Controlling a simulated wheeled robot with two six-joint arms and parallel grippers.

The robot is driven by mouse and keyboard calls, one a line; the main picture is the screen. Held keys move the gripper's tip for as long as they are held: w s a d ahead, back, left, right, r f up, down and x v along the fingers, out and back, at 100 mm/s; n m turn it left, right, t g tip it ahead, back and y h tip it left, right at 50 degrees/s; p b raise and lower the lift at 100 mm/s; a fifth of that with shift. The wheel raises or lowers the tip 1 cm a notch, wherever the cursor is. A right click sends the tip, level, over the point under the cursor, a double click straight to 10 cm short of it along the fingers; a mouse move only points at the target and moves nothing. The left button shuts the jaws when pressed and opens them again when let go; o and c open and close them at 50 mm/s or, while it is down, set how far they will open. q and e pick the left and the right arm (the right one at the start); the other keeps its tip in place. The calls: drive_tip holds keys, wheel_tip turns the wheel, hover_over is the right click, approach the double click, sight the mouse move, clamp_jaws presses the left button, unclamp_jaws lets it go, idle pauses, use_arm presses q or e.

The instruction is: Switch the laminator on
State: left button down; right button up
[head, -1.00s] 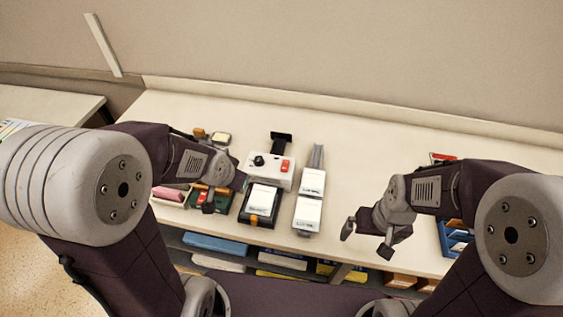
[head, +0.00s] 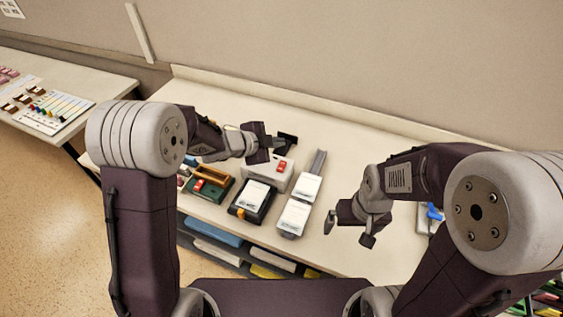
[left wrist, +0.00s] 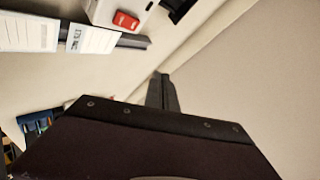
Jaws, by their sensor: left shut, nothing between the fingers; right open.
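The white machine (head: 266,175) with a red rocker switch (head: 282,164), which I take for the laminator, stands at the back of the bench's left half. My left gripper (head: 279,143) is shut and empty, above the machine's back edge, and covers part of it. In the left wrist view, the machine (left wrist: 104,10) and red switch (left wrist: 126,20) show at the top, and the shut fingertips (left wrist: 163,90) are apart from the switch. I cannot tell the switch's position. My right gripper (head: 348,234) is open and empty over the bench, right of the white-topped devices.
A black device with a white top (head: 254,195) stands in front of the machine. Long white-topped devices (head: 294,217) stand to its right. A green tray (head: 211,190) is at the left. A black piece (head: 289,141) sticks out behind the machine. The back centre of the bench is clear.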

use_arm(q)
drive_tip(key=b, duration=0.7)
hover_over(281, 165)
drive_tip(key=f, duration=0.7)
drive_tip(key=shift+s+a+f, duration=0.1)
drive_tip(key=shift+s+f, duration=0.2)
drive_tip(key=shift+f, duration=0.1)
use_arm(e)
drive_tip(key=f, duration=0.7)
drive_tip(key=shift+d+f, duration=0.2)
drive_tip(key=shift+f, duration=0.05)
use_arm(q)
drive_tip(key=shift+w+f+b, duration=0.15)
drive_tip(key=shift+f+b, duration=0.3)
drive_tip(key=shift+b, duration=0.05)
use_arm(e)
drive_tip(key=shift+f, duration=0.25)
use_arm(q)
drive_tip(key=shift+f, duration=0.35)
use_arm(e)
drive_tip(key=shift+f, duration=0.2)
